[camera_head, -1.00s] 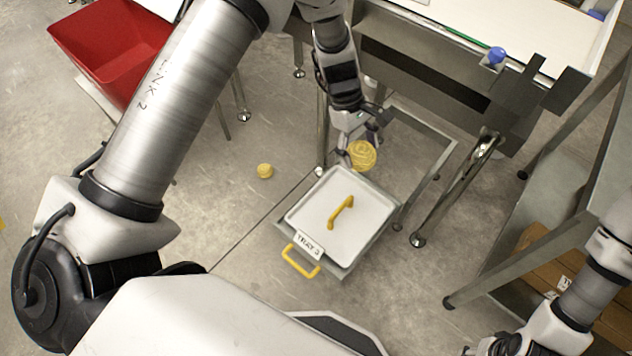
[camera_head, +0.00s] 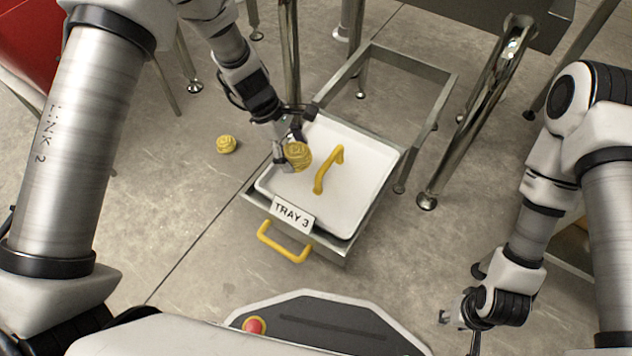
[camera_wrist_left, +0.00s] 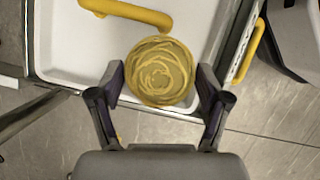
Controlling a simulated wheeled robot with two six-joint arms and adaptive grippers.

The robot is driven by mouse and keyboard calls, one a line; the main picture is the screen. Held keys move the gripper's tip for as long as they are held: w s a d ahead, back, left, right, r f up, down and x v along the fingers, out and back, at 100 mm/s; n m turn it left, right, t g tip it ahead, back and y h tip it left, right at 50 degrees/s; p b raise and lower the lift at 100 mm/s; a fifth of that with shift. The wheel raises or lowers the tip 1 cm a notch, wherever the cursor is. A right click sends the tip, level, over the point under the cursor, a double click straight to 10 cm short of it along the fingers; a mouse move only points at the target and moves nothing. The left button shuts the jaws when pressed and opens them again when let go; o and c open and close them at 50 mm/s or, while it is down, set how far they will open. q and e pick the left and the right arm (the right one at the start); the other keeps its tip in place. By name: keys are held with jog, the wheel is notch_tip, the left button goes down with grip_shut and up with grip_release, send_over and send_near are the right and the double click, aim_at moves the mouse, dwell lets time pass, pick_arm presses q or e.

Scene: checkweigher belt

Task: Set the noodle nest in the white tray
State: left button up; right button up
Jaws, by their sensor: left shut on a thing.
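The noodle nest (camera_head: 298,155), a round yellow coil, is held between the fingers of my left gripper (camera_head: 291,152). It also shows in the left wrist view (camera_wrist_left: 160,72), between both fingertips. The white tray (camera_head: 352,192) lies below and around it in the head view, with the nest over its left back part. I cannot tell whether the nest touches the tray floor. A yellow bar handle (camera_head: 328,170) crosses the tray's middle, close right of the nest. My right gripper (camera_head: 460,325) is at the lower right, away from the tray, empty, its fingers apart.
A metal drawer frame with a "TRAY 3" label (camera_head: 292,212) and a yellow front handle (camera_head: 283,243) surrounds the tray. A similar yellow coil (camera_head: 226,144) lies apart on the left. Metal legs (camera_head: 470,120) stand at the right. A red bin (camera_head: 30,50) is at upper left.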

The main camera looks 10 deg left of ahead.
aim_at(302, 183)
pick_arm(q)
notch_tip(302, 183, down, 9)
jog(key=b, duration=0.4)
jog(key=shift+b, duration=0.4)
jog(key=shift+r, duration=0.15)
jog(key=o, duration=1.3)
jog(key=shift+f, duration=0.2)
jog(key=p+v, duration=0.8)
jog(key=v, duration=0.4)
jog(key=shift+r, duration=0.2)
